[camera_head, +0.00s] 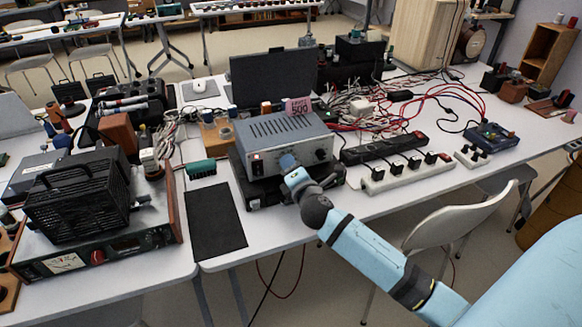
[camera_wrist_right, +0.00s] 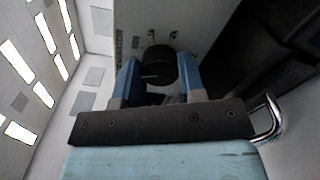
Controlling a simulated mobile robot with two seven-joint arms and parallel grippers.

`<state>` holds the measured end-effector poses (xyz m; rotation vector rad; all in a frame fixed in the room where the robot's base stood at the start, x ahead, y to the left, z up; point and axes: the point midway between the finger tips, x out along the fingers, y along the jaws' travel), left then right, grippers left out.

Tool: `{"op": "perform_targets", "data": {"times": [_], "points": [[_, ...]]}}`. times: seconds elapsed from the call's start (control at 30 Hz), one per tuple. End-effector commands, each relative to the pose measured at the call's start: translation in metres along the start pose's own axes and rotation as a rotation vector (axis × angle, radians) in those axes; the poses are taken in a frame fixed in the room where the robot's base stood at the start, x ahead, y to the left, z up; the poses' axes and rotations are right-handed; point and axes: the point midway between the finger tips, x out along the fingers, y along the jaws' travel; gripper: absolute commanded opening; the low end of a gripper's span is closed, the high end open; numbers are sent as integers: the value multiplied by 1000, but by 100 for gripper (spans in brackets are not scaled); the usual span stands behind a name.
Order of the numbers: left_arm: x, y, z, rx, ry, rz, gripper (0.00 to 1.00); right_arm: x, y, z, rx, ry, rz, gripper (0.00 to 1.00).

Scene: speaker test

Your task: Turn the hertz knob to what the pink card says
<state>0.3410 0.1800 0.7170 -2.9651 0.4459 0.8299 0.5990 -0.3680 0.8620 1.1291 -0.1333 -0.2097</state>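The grey metal box (camera_head: 266,132) stands on a black unit at the table's front edge. The pink card (camera_head: 298,106) stands on its top and reads 500; the smaller line above is hard to read. A red lit switch is at the left of the box's front. My right gripper (camera_head: 287,162) is at the middle of this front and hides what it covers. In the right wrist view a black round knob (camera_wrist_right: 159,68) with a short pale line fills the gap between my right gripper's blue fingers (camera_wrist_right: 158,80), which look shut on it. My left gripper is out of view.
A black power strip (camera_head: 384,147) and a white one (camera_head: 408,174) with plugs lie to the right, with tangled red cables behind. A black mat (camera_head: 216,220) and a black caged device (camera_head: 77,202) are to the left. A white chair (camera_head: 460,222) stands in front.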

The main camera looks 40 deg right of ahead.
Motion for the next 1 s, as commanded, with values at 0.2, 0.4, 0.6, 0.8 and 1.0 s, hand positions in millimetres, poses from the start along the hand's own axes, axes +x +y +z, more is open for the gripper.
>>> {"op": "perform_targets", "data": {"times": [0.2,0.4,0.6,0.8,1.0], "points": [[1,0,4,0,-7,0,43,0,0,0,15,0,-1,13],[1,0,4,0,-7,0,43,0,0,-1,94,0,-1,13],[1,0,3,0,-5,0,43,0,0,0,239,-1,-2,13],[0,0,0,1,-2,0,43,0,-1,0,401,-1,-2,13],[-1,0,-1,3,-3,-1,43,0,-1,0,540,-2,-2,13]]}}
